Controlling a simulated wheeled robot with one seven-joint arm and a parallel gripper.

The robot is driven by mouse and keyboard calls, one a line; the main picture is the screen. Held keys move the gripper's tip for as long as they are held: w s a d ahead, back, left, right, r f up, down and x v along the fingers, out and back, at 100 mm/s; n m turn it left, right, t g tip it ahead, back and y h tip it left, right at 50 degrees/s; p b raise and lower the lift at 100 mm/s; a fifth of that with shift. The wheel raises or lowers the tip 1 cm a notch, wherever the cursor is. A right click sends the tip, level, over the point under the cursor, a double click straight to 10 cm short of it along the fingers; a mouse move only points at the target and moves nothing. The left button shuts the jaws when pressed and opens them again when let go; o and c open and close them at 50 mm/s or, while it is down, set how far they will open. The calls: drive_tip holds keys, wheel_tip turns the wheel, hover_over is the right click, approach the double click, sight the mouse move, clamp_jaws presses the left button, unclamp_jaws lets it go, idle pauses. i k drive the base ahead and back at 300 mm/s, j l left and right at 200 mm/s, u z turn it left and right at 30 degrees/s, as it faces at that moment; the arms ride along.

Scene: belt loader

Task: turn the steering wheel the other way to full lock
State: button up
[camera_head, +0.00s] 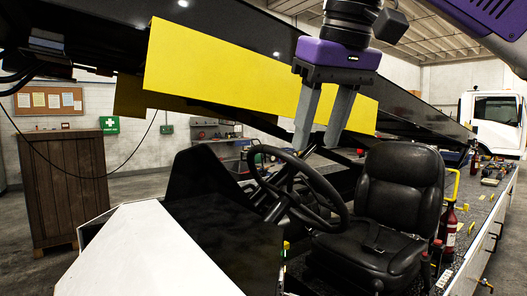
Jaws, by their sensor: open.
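The black steering wheel (330,192) stands tilted on its column in front of the black driver's seat (403,195). My gripper (318,143) hangs above the wheel with its two grey fingers pointing down and spread apart, nothing between them. The fingertips are near the upper far part of the rim in the picture. I cannot tell whether a finger touches the rim. The wheel's hub and spokes show in part, and how far it is turned cannot be read.
A long black conveyor boom with a yellow panel (225,70) slants just behind my gripper. A white and black hood (160,250) lies left of the wheel. Bottles (450,228) and small items stand on the right side deck. A wooden cabinet (65,185) and white truck (494,122) stand behind.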

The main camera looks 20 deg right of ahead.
sight(294, 162)
drive_tip(key=i, duration=1)
